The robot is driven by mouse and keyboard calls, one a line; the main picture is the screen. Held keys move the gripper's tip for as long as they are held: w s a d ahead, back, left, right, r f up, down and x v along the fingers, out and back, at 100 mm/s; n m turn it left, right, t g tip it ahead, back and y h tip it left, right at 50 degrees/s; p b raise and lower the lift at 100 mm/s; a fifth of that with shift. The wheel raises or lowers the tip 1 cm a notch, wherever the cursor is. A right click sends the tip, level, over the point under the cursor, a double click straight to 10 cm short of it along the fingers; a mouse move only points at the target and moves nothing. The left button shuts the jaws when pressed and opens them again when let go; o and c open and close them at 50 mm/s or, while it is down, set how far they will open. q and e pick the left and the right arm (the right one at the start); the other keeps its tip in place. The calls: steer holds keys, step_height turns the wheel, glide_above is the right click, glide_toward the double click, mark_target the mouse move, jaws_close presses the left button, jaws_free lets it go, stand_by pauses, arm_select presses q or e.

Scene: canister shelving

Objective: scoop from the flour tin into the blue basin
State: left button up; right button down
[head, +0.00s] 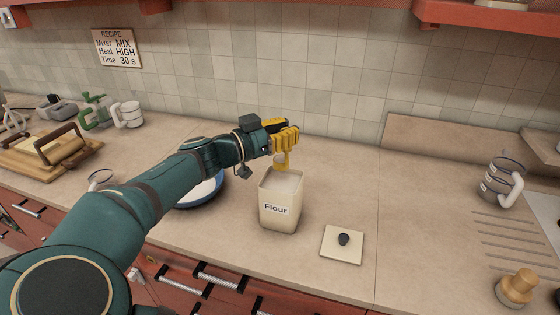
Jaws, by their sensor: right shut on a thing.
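The cream flour tin (279,212), labelled "Flour", stands open and upright on the counter, with white flour showing inside. My right arm covers much of the basin. My left gripper is not in view.
A square lid (331,256) with a dark knob lies right of the tin. A measuring jug (503,178) and a wooden-coloured knobbed object (518,287) stand far right. The counter right of the tin is mostly clear.

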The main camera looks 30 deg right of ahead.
steer(key=shift+r, duration=0.15)
steer(key=shift+r+p, duration=0.95)
steer(key=shift+r, duration=0.9)
steer(key=w+a+f+n+t+y+b, duration=0.1)
steer(key=w+a+f+n+t+b, duration=0.25)
steer(key=w+a+f, duration=0.35)
steer(key=w+a+f+n+t+y+b, duration=0.25)
steer(key=w+a+f+t, duration=0.2)
steer(key=w, duration=0.55)
steer(key=w+a+f+n+t+y+b, duration=0.1)
steer(key=w+a+n+t+y+b, duration=0.2)
steer(key=a, duration=0.9)
steer(key=shift+w+a+t+y, duration=0.35)
steer(key=shift+w+t+y, duration=0.85)
steer(key=shift+w, duration=1)
